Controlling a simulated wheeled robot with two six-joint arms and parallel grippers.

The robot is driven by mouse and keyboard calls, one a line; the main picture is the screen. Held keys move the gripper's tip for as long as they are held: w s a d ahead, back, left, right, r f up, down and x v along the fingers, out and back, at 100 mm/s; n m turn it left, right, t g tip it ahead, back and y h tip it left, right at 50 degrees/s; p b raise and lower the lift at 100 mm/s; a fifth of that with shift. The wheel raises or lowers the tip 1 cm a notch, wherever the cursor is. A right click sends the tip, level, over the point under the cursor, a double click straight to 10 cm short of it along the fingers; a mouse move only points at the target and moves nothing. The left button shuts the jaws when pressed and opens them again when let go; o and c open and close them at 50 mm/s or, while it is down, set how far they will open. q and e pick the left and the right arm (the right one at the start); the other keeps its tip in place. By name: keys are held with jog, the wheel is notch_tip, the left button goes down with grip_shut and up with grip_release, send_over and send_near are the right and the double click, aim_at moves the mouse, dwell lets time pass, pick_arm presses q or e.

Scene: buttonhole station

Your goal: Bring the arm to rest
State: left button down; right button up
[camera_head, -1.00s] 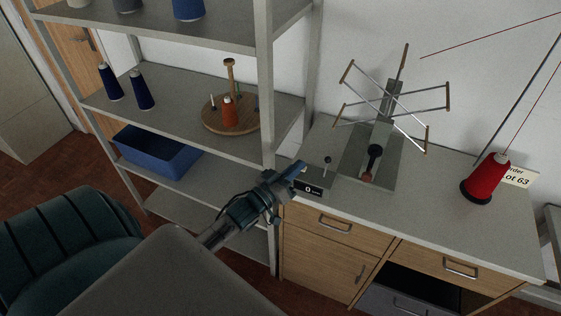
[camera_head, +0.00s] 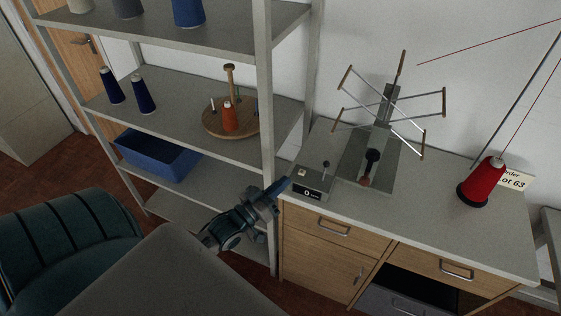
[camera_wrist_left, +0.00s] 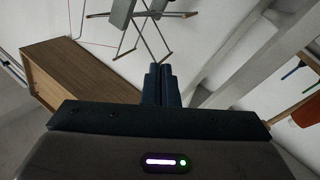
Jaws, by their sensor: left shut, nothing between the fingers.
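My left gripper (camera_head: 281,187) is in the head view, just off the left front edge of the counter and in front of the shelf post. It is shut and empty. In the left wrist view its two fingers (camera_wrist_left: 161,72) lie together with nothing between them. My right gripper is in neither view.
A counter (camera_head: 430,205) holds a small box with a lever (camera_head: 310,186), a winder with crossed arms (camera_head: 385,115) and a red thread cone (camera_head: 483,182). The grey shelf (camera_head: 180,128) stands close on the left, with a blue bin (camera_head: 160,157). A dark green chair (camera_head: 65,240) is at lower left.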

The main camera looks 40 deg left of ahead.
pick_arm(q)
jog(key=s+a+f+g+y+b, duration=0.1)
jog(key=s+a+f+g+b, duration=0.15)
jog(key=f, duration=1.15)
jog(key=s+a+f+g+y+b, duration=0.1)
jog(key=s+f+g+y+b, duration=0.2)
jog(key=f, duration=1.1)
jog(key=s+a+f+g+b, duration=0.25)
jog(key=s+f, duration=0.25)
jog(key=f, duration=1)
jog(key=s+d+f+m+g+b, duration=0.1)
jog(key=s+d+f+g, duration=0.1)
jog(key=s+f, duration=0.6)
jog(key=s+d+f+m+g+b, duration=0.1)
jog(key=s+d+f+g+b, duration=0.1)
jog(key=s+f, duration=0.7)
jog(key=s+d+f+g+b, duration=0.2)
jog(key=s+d+f+g, duration=0.2)
jog(key=s, duration=0.8)
notch_tip(320, 180, down, 5)
jog(key=shift+r+m+g, duration=0.15)
jog(key=shift+m+g, duration=0.25)
jog(key=shift+g, duration=0.7)
